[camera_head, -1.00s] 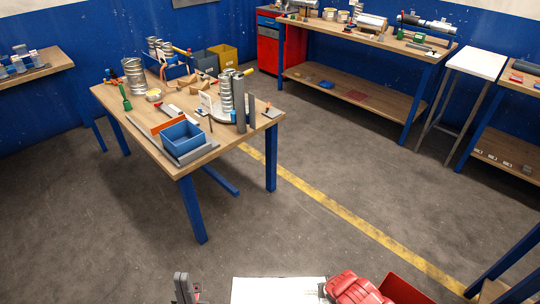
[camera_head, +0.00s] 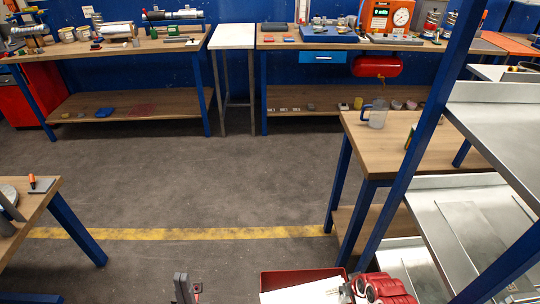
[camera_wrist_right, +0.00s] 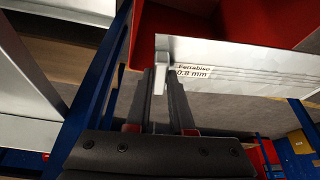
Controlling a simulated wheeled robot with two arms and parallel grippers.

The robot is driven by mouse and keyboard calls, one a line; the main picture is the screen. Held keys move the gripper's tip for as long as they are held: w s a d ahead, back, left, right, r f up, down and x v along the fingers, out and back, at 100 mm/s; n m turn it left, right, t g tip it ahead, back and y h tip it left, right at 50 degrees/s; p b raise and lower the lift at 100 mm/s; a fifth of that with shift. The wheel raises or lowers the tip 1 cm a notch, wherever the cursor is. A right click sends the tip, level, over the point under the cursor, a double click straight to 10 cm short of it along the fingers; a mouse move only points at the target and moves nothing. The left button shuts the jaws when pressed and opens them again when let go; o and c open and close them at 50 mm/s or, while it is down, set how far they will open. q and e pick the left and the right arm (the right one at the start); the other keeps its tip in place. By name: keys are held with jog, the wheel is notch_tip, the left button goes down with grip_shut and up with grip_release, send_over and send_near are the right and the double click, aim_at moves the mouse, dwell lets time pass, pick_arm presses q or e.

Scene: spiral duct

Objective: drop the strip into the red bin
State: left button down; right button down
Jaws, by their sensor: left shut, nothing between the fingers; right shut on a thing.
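The strip (camera_head: 300,292) is a pale metal sheet at the bottom of the head view. In the right wrist view the strip (camera_wrist_right: 240,66) carries a "0.8 mm" label. My right gripper (camera_wrist_right: 161,82) is shut on its edge; in the head view the red right wrist (camera_head: 385,289) shows beside it. The red bin (camera_head: 302,276) is partly covered by the strip in the head view. The bin (camera_wrist_right: 225,18) also shows behind the strip in the right wrist view. My left gripper (camera_head: 184,288) is shut and empty, left of the bin.
A metal shelf rack (camera_head: 490,130) with a blue post stands close on the right. A wooden table (camera_head: 400,135) with a clear jug (camera_head: 377,114) is beyond it. A workbench corner (camera_head: 30,200) is at left. The middle floor is open.

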jog(key=shift+s+d+f, duration=0.1)
jog(key=shift+d+f, duration=0.2)
jog(key=shift+f, duration=0.35)
notch_tip(320, 180, down, 6)
jog(key=b, duration=0.4)
jog(key=shift+r+b, duration=0.2)
jog(key=shift+b, duration=0.1)
jog(key=c, duration=0.7)
grip_release()
jog(key=shift+r, duration=0.1)
jog(key=v, duration=1.7)
jog(key=shift+s+p, duration=0.15)
jog(key=shift+p, duration=0.3)
jog(key=shift+r, duration=0.1)
